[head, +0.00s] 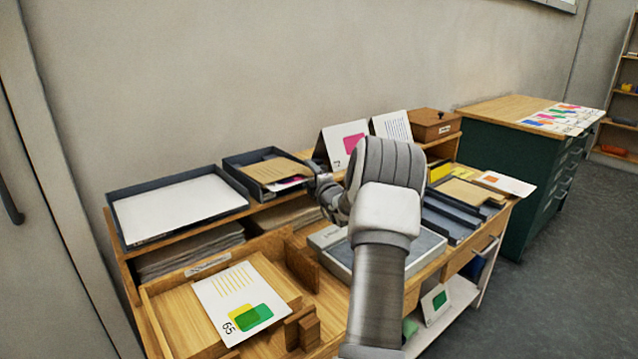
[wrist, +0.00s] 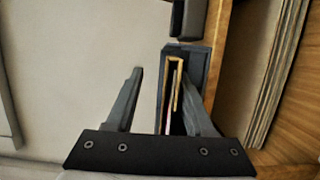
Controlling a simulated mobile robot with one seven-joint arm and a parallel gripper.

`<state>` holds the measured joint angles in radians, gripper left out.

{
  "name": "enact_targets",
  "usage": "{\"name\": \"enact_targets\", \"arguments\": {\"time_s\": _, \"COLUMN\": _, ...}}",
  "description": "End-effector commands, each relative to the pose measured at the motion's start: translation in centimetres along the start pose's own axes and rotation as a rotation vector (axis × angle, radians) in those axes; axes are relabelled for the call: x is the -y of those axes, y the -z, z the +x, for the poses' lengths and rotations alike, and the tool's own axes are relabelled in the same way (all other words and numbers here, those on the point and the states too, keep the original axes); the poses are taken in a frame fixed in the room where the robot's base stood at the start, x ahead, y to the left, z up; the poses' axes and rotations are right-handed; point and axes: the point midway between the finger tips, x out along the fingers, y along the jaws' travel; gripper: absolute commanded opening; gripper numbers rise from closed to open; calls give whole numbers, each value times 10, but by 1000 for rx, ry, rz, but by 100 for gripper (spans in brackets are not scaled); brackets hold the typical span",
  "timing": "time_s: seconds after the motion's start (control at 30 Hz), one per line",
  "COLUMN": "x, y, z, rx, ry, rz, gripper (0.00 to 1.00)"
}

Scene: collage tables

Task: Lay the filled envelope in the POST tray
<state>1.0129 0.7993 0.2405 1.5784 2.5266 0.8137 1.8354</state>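A brown envelope (head: 272,168) with a white and pink edge showing lies in a dark tray (head: 232,166) on the raised shelf at the back. It also shows in the wrist view as a narrow tan shape (wrist: 177,68). My gripper (head: 324,192) is at the right of that tray, mostly hidden by my own wrist in the head view. In the wrist view the fingers (wrist: 160,82) are spread apart, and the envelope is nearer the right finger. I cannot tell whether they touch. No tray label reads POST from here.
A dark tray with white paper (head: 178,207) stands left of the envelope's tray. A numbered card (head: 234,303) lies in a wooden tray in front. Upright cards (head: 343,144) and a wooden box (head: 433,124) stand behind my gripper. More dark trays (head: 447,222) are on the right.

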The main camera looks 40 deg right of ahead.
Motion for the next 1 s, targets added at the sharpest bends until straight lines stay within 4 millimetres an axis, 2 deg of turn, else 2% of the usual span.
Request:
{"name": "enact_targets", "arguments": {"time_s": 0.27, "x": -2, "y": -1, "z": -40, "rx": 2, "ry": 1, "rz": 0, "gripper": 53}}
{"name": "enact_targets", "arguments": {"time_s": 0.8, "x": -1, "y": 0, "z": -145, "rx": 2, "ry": 1, "rz": 1, "gripper": 53}}
{"name": "enact_targets", "arguments": {"time_s": 1.0, "x": 0, "y": 0, "z": -166, "rx": 1, "ry": 0, "rz": 0, "gripper": 53}}
